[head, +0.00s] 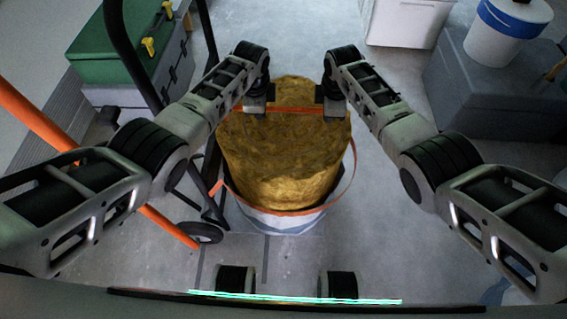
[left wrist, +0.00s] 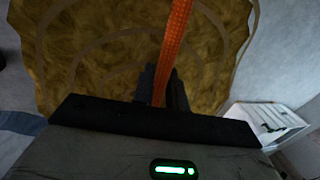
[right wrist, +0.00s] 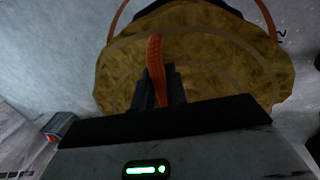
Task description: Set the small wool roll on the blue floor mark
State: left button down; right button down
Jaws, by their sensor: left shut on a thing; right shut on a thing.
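The wool roll (head: 285,155) is a yellow-brown bundle with an orange strap (head: 293,110) across its top. It is in front of me, between my arms. My left gripper (head: 262,100) is shut on the strap at the roll's left, and my right gripper (head: 331,100) is shut on it at the right. Both wrist views show the strap between the fingers, with the roll (left wrist: 100,50) (right wrist: 215,65) beyond. A white container with an orange rim (head: 275,220) is around or under the roll's near end; I cannot tell how deep the roll sits. I cannot clearly make out the blue floor mark.
A green-lidded case (head: 115,40) and a black-and-orange hand cart (head: 205,232) are at the left. A white box (head: 410,22), a grey chest (head: 490,85) and a white bucket with a blue band (head: 505,30) are at the back right. Grey floor is bare behind the roll.

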dwell(0.6)
